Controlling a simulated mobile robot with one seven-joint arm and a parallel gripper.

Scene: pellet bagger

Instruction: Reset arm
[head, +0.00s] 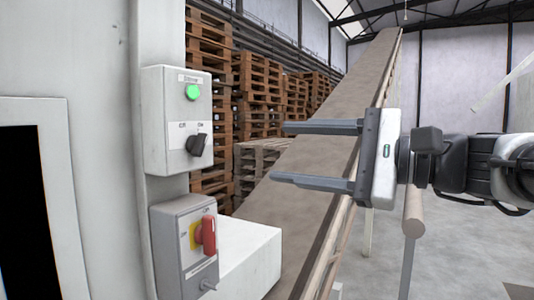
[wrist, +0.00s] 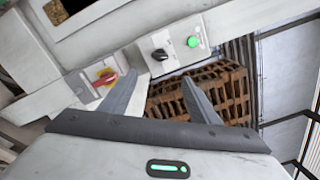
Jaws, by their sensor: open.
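My gripper (head: 278,152) is open and empty in the head view, its two grey fingers pointing left toward the machine. A gap separates the fingertips from the control boxes. The upper control box (head: 178,120) has a lit green button (head: 192,92) and a black rotary switch (head: 197,145). The lower box (head: 186,250) has a red handle (head: 208,236) on a yellow plate. In the wrist view the open fingers (wrist: 158,90) show with the black switch (wrist: 159,55), green light (wrist: 193,41) and red handle (wrist: 106,79) beyond them.
An inclined conveyor (head: 330,150) runs up behind my gripper. Stacks of wooden pallets (head: 259,75) stand behind it. A white block-like housing (head: 245,258) juts out beside the lower box. Grey floor (head: 460,250) is open at the right.

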